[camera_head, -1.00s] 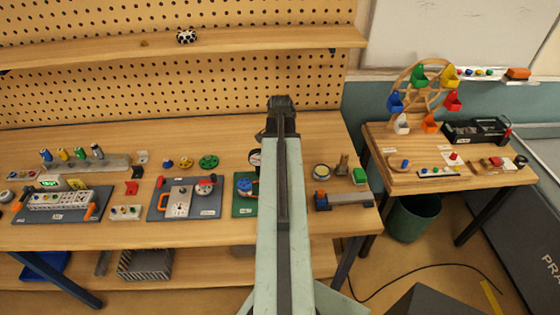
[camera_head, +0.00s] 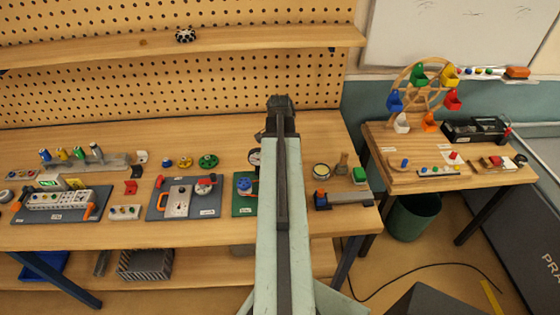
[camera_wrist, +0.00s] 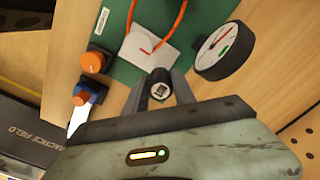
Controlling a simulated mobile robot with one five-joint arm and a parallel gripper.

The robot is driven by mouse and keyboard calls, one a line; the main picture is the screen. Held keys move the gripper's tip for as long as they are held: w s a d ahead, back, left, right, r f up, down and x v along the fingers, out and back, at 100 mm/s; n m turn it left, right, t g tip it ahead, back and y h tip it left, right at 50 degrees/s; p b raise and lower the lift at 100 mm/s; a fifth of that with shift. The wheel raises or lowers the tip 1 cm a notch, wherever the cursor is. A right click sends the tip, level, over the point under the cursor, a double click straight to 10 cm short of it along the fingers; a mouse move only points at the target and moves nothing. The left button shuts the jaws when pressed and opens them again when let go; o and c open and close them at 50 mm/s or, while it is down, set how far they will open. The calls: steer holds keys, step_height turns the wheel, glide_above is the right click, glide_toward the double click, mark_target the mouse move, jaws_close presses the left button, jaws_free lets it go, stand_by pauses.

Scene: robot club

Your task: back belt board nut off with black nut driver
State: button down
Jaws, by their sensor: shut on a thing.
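My gripper (camera_wrist: 160,92) is shut on a black cylinder, which looks like the black nut driver (camera_wrist: 160,78). It is seen end-on with a small silver squarish end. The green belt board (camera_wrist: 128,72) lies beyond the gripper in the wrist view, with an orange belt (camera_wrist: 132,22), a white plate (camera_wrist: 150,47) and an orange knob (camera_wrist: 95,60). The driver and gripper cover part of the board, and I cannot make out the back nut. In the head view the board (camera_head: 238,206) shows left of my arm, which hides its rest and the gripper.
A round white dial gauge (camera_wrist: 220,47) stands close beside the gripper. A blue block with an orange top (camera_head: 320,198) is right of my arm. A driver rack (camera_head: 118,162) with several coloured handles and a grey board (camera_head: 165,211) are farther left.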

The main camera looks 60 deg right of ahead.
steer(key=shift+f+b, duration=0.55)
stand_by(0.8)
steer(key=c, duration=1)
jaws_free()
jaws_close()
steer(key=n, duration=0.6)
steer(key=shift+r, duration=0.1)
steer(key=n, duration=0.6)
steer(key=shift+n, duration=0.3)
jaws_free()
